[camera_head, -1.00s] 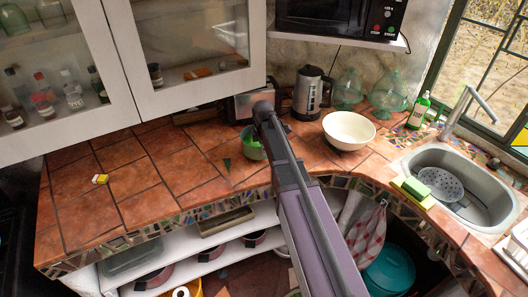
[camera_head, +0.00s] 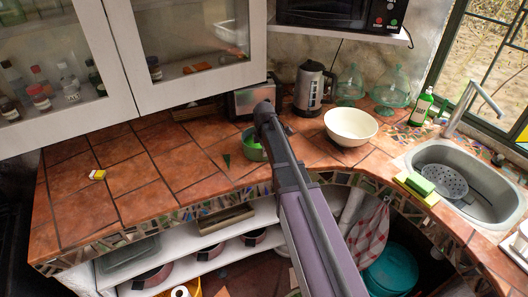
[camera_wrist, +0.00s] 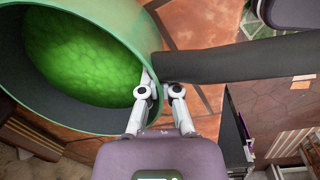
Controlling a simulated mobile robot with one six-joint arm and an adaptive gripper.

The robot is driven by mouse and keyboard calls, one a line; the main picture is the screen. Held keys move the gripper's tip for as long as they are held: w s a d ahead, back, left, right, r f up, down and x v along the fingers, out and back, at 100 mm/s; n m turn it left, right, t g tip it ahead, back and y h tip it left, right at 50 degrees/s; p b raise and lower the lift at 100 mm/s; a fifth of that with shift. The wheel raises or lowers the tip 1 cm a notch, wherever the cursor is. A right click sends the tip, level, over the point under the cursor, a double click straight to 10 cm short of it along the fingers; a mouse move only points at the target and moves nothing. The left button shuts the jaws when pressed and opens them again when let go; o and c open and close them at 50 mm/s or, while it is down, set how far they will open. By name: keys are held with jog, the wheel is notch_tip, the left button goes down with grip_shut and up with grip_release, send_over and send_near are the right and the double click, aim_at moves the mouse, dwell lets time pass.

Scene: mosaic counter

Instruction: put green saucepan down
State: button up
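The green saucepan (camera_head: 251,148) shows at the back of the tiled counter, partly hidden behind my arm. In the wrist view the saucepan (camera_wrist: 85,60) fills the upper left, with a bright green bumpy inside and a dark handle (camera_wrist: 240,62) running right. My gripper (camera_wrist: 161,88) is at the rim where the handle begins, with one finger on each side of the pan's wall, and looks shut on it. In the head view the fingertips are hidden by the arm. I cannot tell whether the pan's base touches the counter.
A cream bowl (camera_head: 350,126) stands right of my arm, with a kettle (camera_head: 310,88) and toaster (camera_head: 249,98) behind. Glass jars (camera_head: 388,92) and a sink (camera_head: 478,185) lie further right. A small yellow-and-white block (camera_head: 97,174) is on the left counter (camera_head: 140,200), otherwise mostly clear.

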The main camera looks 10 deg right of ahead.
jog(key=o, duration=0.5)
jog(key=shift+r, duration=0.2)
notch_tip(320, 180, up, 12)
jog(key=p, duration=1.2)
jog(key=shift+s+a, duration=0.15)
jog(key=shift+s, duration=0.3)
jog(key=shift+f, duration=0.1)
jog(key=s+m, duration=1.8)
jog(key=s, duration=0.4)
jog(key=shift+g, duration=0.4)
jog(key=shift+a, duration=0.1)
